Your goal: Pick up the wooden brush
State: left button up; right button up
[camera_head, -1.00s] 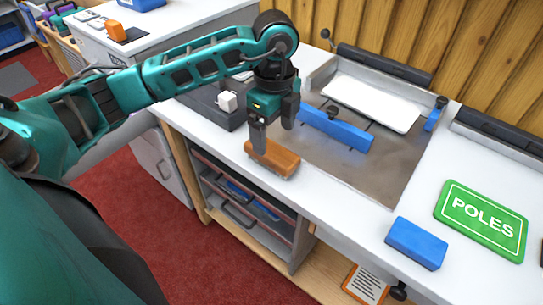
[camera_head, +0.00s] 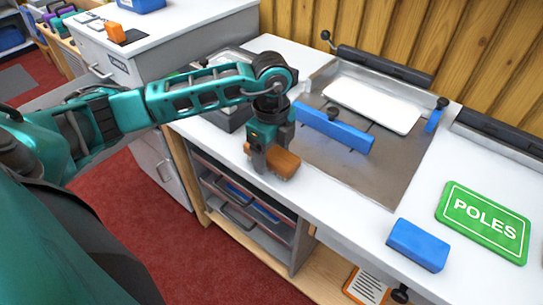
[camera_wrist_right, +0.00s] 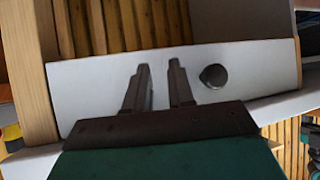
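The wooden brush (camera_head: 286,163) is an orange-brown block lying on the white bench top near its front edge. My left gripper (camera_head: 269,162) is down at the brush, pointing downward, with a dark finger in front of the brush's left part. The other finger is mostly hidden, so I cannot tell whether the fingers are clamped on it. In the right wrist view my right gripper (camera_wrist_right: 158,68) has its two fingers apart with nothing between them. The brush does not show there.
A metal plate (camera_head: 385,175) with a blue bar (camera_head: 335,129) and a white pad (camera_head: 372,104) lies behind the brush. A blue block (camera_head: 417,245) and a green POLES sign (camera_head: 484,222) lie to the right. Drawers (camera_head: 245,210) are below the bench edge.

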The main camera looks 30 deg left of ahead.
aim_at(272, 151)
pick_arm(q)
jog(key=c, duration=0.8)
jog(key=shift+c, duration=0.2)
jog(key=shift+r, duration=0.15)
